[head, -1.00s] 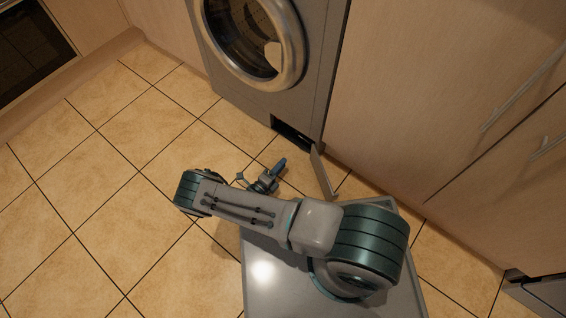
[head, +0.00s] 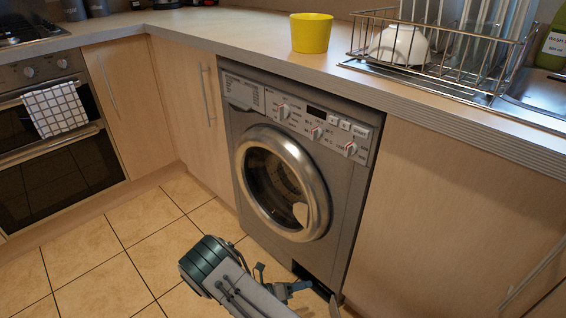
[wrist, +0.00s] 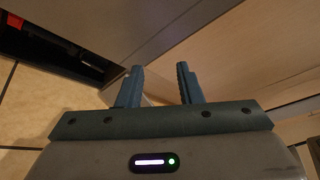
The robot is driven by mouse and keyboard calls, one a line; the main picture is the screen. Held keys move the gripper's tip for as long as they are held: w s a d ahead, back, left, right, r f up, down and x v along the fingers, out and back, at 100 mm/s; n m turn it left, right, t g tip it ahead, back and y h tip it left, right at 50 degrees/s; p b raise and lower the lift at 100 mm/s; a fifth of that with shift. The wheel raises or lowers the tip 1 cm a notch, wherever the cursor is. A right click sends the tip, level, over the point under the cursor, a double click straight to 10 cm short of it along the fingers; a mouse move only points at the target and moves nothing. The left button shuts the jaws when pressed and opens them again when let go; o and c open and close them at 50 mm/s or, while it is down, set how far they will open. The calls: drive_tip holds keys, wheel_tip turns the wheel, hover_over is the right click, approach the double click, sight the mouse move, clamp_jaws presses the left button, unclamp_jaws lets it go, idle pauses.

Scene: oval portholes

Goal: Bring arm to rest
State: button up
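My arm (head: 225,275) reaches low in front of the grey washing machine (head: 300,180), bent at a dark teal joint. My gripper (head: 300,287) is near the floor by the machine's bottom right corner, partly hidden behind the arm. In the wrist view my gripper (wrist: 157,70) has its two blue-grey fingers apart, and I see nothing held between them. A small flap (head: 334,306) at the machine's base stands open beside the gripper, with a dark opening next to it. Whether the fingers touch the flap I cannot tell.
The machine's round door (head: 283,182) looks shut. A worktop (head: 215,32) above carries a yellow bowl (head: 311,33) and a wire dish rack (head: 440,45). Wooden cupboards flank the machine, and an oven (head: 45,140) is at left. Tiled floor (head: 100,260) is clear at left.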

drive_tip(key=s+d+r+m+g+y+p, duration=0.1)
drive_tip(key=d+r+m+g+y+p, duration=0.15)
drive_tip(key=r+m+p, duration=0.75)
drive_tip(key=s+d+r+m+g+y+p, duration=0.1)
drive_tip(key=s+r+m+g+y, duration=0.15)
drive_tip(key=r, duration=1.65)
drive_tip(key=s+d+r+m+g+y+p, duration=0.1)
drive_tip(key=d+r+m+g+y+p, duration=0.15)
drive_tip(key=r+m+p, duration=0.75)
drive_tip(key=s+d+r+m+t+y+p, duration=0.1)
drive_tip(key=s+r+m+y+p, duration=0.1)
drive_tip(key=r, duration=1)
drive_tip(key=s+d+r+m+t+y+p, duration=0.1)
drive_tip(key=s+r+m+p, duration=0.4)
drive_tip(key=r, duration=0.8)
drive_tip(key=s+d+r+m+t+y+p, duration=0.1)
drive_tip(key=s+r+m+t+y+p, duration=0.1)
drive_tip(key=s+r+m+y+p, duration=0.2)
drive_tip(key=s+p+v, duration=0.1)
drive_tip(key=v, duration=0.8)
drive_tip(key=shift+s+f+p, duration=0.2)
drive_tip(key=shift+p, duration=0.2)
drive_tip(key=shift+s+d, duration=0.1)
drive_tip(key=shift+d, duration=0.1)
